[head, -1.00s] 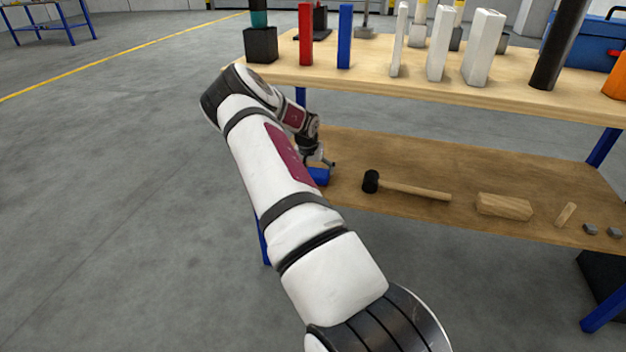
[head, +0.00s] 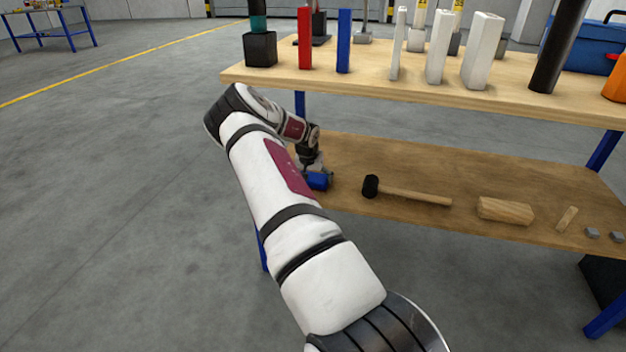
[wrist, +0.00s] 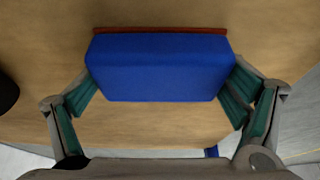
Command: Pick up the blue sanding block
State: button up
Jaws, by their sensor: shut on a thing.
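The blue sanding block (wrist: 160,68) lies between the two fingers of my gripper (wrist: 165,90) in the wrist view. The pads touch its left and right ends, and my gripper is shut on it. A thin reddish-brown strip runs along the block's far edge. In the head view the blue block (head: 318,180) shows at the left end of the lower wooden shelf (head: 420,165), under my gripper (head: 318,172). My arm hides part of that area. I cannot tell whether the block is resting on the shelf or slightly raised.
A black-headed mallet (head: 410,193) lies right of the block, with a wooden block (head: 505,210) and small pieces farther right. The upper shelf (head: 400,85) overhangs and carries upright red, blue, white and black bars. A blue table leg (head: 264,245) stands near my arm.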

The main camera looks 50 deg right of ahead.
aim_at(315, 175)
jog(key=shift+r, duration=0.6)
jog(key=p+v, duration=0.2)
jog(key=shift+s+d+r, duration=0.15)
jog(key=shift+r, duration=0.25)
jog(key=s+a+r, duration=0.1)
jog(key=s+a, duration=0.8)
jog(key=s, duration=0.3)
jog(key=shift+p, duration=0.3)
jog(key=shift+a+r, duration=0.1)
jog(key=shift+a, duration=0.05)
